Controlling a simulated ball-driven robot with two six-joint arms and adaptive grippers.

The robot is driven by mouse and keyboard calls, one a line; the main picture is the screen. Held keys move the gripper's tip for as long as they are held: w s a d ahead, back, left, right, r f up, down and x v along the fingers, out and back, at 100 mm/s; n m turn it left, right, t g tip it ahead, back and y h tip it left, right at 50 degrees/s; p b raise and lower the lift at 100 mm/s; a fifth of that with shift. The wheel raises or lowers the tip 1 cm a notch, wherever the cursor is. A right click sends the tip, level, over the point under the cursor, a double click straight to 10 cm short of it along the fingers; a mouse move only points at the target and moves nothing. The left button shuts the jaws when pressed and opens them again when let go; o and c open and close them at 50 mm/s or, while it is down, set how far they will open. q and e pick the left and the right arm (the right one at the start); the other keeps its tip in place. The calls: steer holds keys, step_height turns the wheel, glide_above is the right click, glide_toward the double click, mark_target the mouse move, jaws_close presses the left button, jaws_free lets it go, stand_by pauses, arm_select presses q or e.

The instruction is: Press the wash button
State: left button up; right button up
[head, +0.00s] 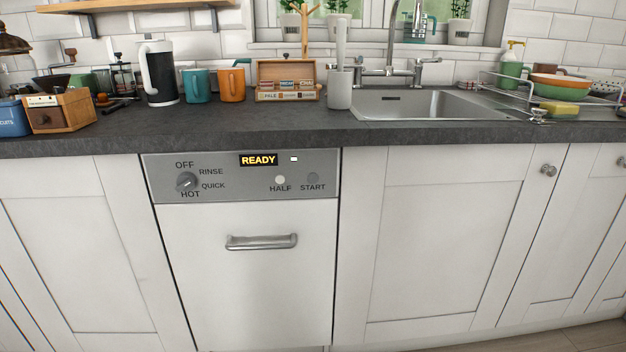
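The dishwasher (248,258) is built in under the worktop, with its white door shut and a bar handle (261,242) across it. Its grey control panel (225,190) has a lit display (258,160) reading READY and a small lit light (294,159). A pale round button (280,180) is labelled HALF and a darker grey round button (313,178) is labelled START. No button labelled wash shows. A knob (186,182) sits among OFF, RINSE, QUICK and HOT; its exact setting is too small to tell. Neither gripper is in view.
The slate worktop (240,125) overhangs just above the panel. White cupboards (440,240) flank the dishwasher. Mugs, a kettle (158,73), a tea box (287,80) and a sink (430,102) are on top. The space before the panel looks clear.

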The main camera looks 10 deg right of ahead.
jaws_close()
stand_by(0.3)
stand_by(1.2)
